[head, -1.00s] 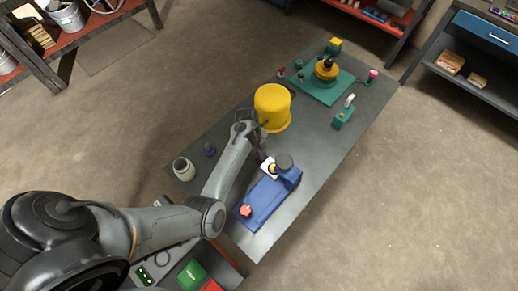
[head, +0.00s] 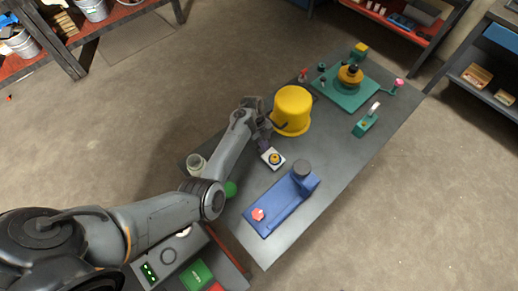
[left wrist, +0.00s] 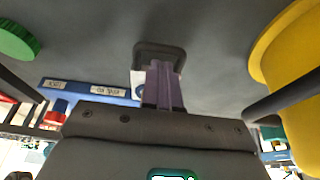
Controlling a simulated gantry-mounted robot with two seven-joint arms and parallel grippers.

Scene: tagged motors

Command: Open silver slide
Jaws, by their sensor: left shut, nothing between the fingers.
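No part is clearly marked as the silver slide. The nearest match is a small pale square plate (head: 266,154) with a black and orange knob (head: 274,158), lying on the grey table (head: 325,165). A pale patch behind my fingers in the left wrist view (left wrist: 137,80) may be this plate. My left gripper (head: 264,144) is shut and empty, just above the plate in the head picture; I cannot tell whether it touches. Its fingers also show together in the left wrist view (left wrist: 162,85). My right gripper is not in view.
A yellow pot (head: 292,111) is close beyond the gripper. A green disc (head: 231,189) and a pale jar (head: 196,163) are near my arm. Green devices (head: 348,95) stand farther back.

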